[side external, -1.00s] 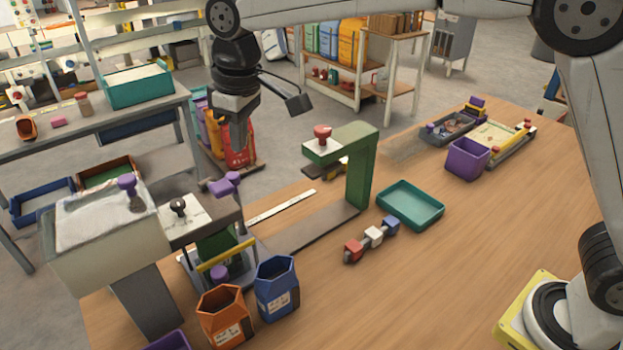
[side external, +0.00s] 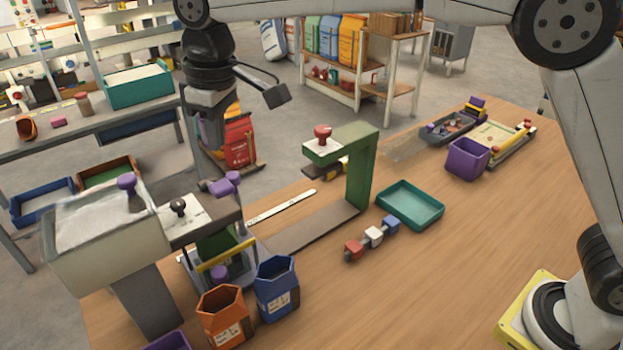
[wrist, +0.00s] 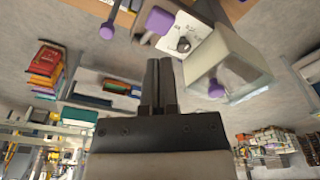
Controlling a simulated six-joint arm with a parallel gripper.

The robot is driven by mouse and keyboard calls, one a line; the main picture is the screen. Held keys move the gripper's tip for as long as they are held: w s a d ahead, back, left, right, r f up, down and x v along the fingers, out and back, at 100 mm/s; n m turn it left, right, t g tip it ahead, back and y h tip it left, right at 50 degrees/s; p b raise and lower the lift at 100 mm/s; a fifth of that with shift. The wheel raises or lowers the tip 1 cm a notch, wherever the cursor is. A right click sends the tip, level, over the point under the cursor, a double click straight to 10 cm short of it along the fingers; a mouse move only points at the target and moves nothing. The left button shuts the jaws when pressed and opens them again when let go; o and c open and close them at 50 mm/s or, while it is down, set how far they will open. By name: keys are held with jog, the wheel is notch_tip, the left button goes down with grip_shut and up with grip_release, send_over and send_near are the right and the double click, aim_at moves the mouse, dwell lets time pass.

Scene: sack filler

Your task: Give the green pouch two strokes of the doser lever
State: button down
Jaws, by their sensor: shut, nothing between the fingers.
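The doser stands at the left front of the table, with a clear hopper (side external: 95,262) of white material and a white plate (side external: 186,222) with a black knob. Its lever has a purple handle (side external: 225,184); a purple handle also shows in the wrist view (wrist: 160,20). The green pouch (side external: 214,243) seems to be the dark green shape under the spout, partly hidden behind a yellow bar (side external: 225,255). My gripper (side external: 212,148) is shut and empty, above and behind the doser, apart from the lever. Its closed fingers (wrist: 158,65) show in the wrist view.
An orange pouch (side external: 222,318) and a blue pouch (side external: 277,290) stand in front of the doser. A green stand (side external: 362,175) with a red knob is to the right.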

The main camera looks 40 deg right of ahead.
aim_at(224, 185)
jog(key=shift+w+a+f, duration=0.1)
jog(key=shift+w+f, duration=0.05)
jog(key=shift+f, duration=1.5)
jog(key=shift+w+a+f, duration=0.1)
jog(key=shift+f, duration=1.55)
jog(key=shift+f, duration=1.65)
jog(key=shift+d, duration=0.15)
jog(key=shift+s+d+r, duration=0.25)
jog(key=shift+s+d, duration=0.15)
jog(key=shift+s, duration=0.2)
jog(key=shift+s+d+r, duration=0.25)
jog(key=shift+s+d, duration=0.15)
jog(key=shift+s, duration=0.2)
jog(key=shift+r, duration=0.1)
notch_tip(224, 185, up, 8)
jog(key=shift+s+d, duration=0.25)
jog(key=shift+s, duration=0.05)
